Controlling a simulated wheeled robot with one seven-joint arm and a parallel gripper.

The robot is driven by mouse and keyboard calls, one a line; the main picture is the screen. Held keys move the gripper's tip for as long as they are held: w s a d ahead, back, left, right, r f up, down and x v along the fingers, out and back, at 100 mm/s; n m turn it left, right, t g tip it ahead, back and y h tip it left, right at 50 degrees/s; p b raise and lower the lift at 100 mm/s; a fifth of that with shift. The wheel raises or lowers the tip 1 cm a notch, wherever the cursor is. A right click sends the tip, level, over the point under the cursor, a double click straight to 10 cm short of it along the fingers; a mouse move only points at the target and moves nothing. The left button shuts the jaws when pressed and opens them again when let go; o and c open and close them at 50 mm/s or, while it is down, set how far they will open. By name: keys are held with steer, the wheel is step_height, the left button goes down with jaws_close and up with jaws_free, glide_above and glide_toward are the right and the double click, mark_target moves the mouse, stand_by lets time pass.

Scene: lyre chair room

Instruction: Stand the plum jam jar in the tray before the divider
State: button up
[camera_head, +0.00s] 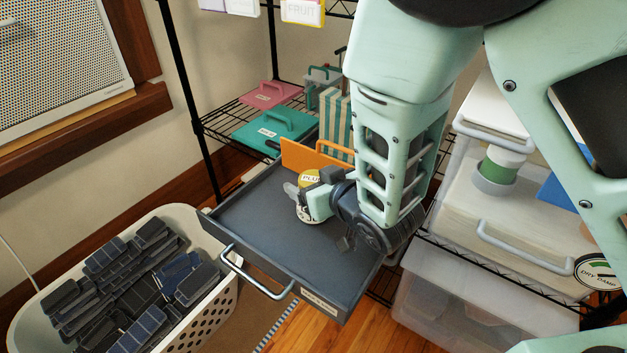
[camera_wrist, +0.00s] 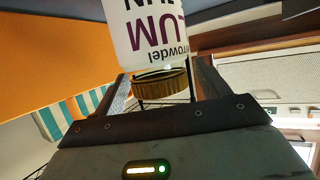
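The plum jam jar (camera_head: 311,178), with a yellow lid top marked PLU, is over the dark grey tray (camera_head: 250,215), on the near side of the orange divider (camera_head: 300,157). The wrist view shows its white PLUM label (camera_wrist: 158,38) and gold lid, inverted in that picture. My gripper (camera_wrist: 157,80) has one finger on each side of the jar and looks shut on it. In the head view my gripper (camera_head: 312,198) partly covers the jar. The jar looks upright; I cannot tell whether its base touches the tray floor. The divider also shows in the wrist view (camera_wrist: 55,50).
Bare tray floor lies left of and in front of the jar. A white basket (camera_head: 215,325) of dark containers stands at lower left. Teal (camera_head: 270,132) and pink (camera_head: 268,95) cases and a striped box (camera_head: 333,118) are behind the divider. Clear bins stand right.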

steer(key=shift+r, duration=0.2)
steer(key=v, duration=0.1)
steer(key=p+v, duration=0.1)
steer(key=v, duration=0.1)
steer(key=p+v, duration=0.1)
steer(key=v, duration=0.1)
steer(key=shift+r, duration=0.3)
steer(key=p+v, duration=0.6)
steer(key=p, duration=0.8)
steer(key=shift+s+d, duration=0.2)
steer(key=shift+s, duration=0.2)
